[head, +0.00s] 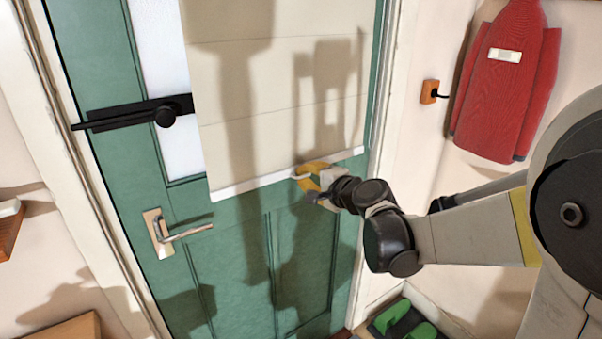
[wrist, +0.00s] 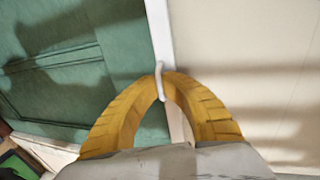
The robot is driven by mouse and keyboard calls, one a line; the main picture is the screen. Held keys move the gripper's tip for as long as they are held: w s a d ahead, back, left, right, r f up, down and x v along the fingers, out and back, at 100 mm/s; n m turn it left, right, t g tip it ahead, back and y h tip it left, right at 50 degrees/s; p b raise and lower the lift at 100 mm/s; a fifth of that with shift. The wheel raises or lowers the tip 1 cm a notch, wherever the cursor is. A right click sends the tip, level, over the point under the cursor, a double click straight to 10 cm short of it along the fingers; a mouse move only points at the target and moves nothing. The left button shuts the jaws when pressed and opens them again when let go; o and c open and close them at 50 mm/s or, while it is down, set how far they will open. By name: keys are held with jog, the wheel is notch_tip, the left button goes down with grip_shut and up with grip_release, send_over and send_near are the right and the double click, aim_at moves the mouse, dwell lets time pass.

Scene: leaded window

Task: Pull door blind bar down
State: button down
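The blind (head: 290,75) is a cream sheet drawn down over the upper part of the green door (head: 240,245). Its white bottom bar (head: 245,184) runs slightly tilted, higher at the right end. In the wrist view the bar (wrist: 158,30) crosses from the top edge down behind my fingers. A small white pull (wrist: 161,84) on the bar sits between my fingertips. My gripper (head: 301,174), with yellow fingers, is at the bar right of its middle. In the wrist view the fingertips (wrist: 160,76) come together around the pull.
A lever handle (head: 178,234) juts from the door at lower left, below the blind. A black latch (head: 135,113) is left of the blind. Green-and-black footwear (head: 400,318) lies on the floor at lower right.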

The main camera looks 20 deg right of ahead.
jog(key=shift+s+f, duration=0.15)
jog(key=shift+f, duration=0.1)
jog(key=c, duration=1.9)
grip_release()
jog(key=shift+o, duration=0.2)
jog(key=shift+r, duration=0.1)
jog(key=v, duration=1.2)
jog(key=s+a+f+n+g, duration=0.4)
jog(key=s+a+f+n, duration=0.25)
jog(key=s, duration=0.25)
jog(key=s+d+f+n+g+h, duration=0.1)
jog(key=s+n+h, duration=0.1)
jog(key=s+n, duration=0.2)
jog(key=s+d+f+n+g+h, duration=0.2)
jog(key=s+n, duration=0.1)
jog(key=s, duration=0.3)
jog(key=shift+f+n+h, duration=0.3)
jog(key=shift+n, duration=0.05)
